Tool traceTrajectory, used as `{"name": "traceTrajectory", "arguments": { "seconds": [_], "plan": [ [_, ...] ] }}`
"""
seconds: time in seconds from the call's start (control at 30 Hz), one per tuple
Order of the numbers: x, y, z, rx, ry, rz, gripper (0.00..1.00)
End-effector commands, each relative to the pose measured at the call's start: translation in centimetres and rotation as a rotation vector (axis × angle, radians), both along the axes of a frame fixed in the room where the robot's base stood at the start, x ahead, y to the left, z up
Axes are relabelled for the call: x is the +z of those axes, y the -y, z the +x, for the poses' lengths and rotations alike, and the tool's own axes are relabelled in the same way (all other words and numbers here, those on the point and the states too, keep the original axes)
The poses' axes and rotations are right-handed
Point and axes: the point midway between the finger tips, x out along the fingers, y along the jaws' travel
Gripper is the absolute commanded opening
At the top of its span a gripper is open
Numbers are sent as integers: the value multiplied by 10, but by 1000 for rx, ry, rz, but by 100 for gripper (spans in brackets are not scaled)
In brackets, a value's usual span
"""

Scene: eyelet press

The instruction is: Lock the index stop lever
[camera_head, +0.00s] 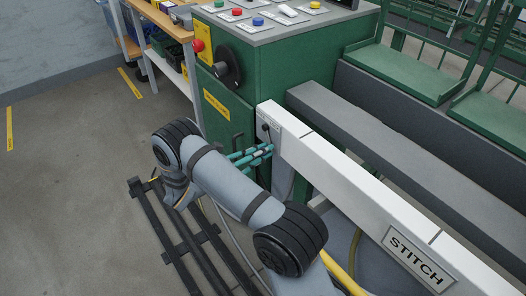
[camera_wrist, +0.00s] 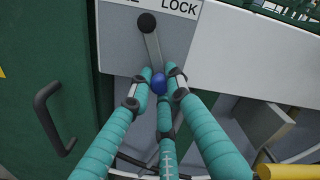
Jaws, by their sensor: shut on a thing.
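The index stop lever (camera_wrist: 153,48) is a grey bar on a white plate (camera_wrist: 115,50). It hangs from a black round pivot at the top and points down, slightly to the right. Its blue knob (camera_wrist: 158,85) is at the lower end. The word LOCK is at the plate's upper right; another label to its left is cut off. My gripper (camera_wrist: 159,74) has teal fingers closed around the blue knob, with one finger below it. In the head view, my gripper (camera_head: 256,154) is at the white panel's left end; the knob cannot be made out there.
A dark door handle (camera_wrist: 48,118) is on the green cabinet to the left. A yellow pipe (camera_wrist: 285,171) is at lower right. A long white beam marked STITCH (camera_head: 375,205) runs right in the head view. Open floor (camera_head: 70,150) lies left.

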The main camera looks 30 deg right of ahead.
Motion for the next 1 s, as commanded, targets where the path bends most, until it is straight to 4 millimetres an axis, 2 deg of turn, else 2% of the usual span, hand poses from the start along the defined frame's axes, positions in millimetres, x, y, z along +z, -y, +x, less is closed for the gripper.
{"name": "traceTrajectory", "arguments": {
  "seconds": [0.23, 0.57, 0.6, 0.9, 1.0],
  "plan": [
    [9, 0, -5, 2, -95, -15, 0],
    [5, 1, -7, 2, -124, -20, 0],
    [5, 1, -7, 2, -123, -20, 20],
    [4, 1, -7, 1, -124, -18, 37],
    [4, 1, -7, 1, -125, -18, 37]
  ]
}}
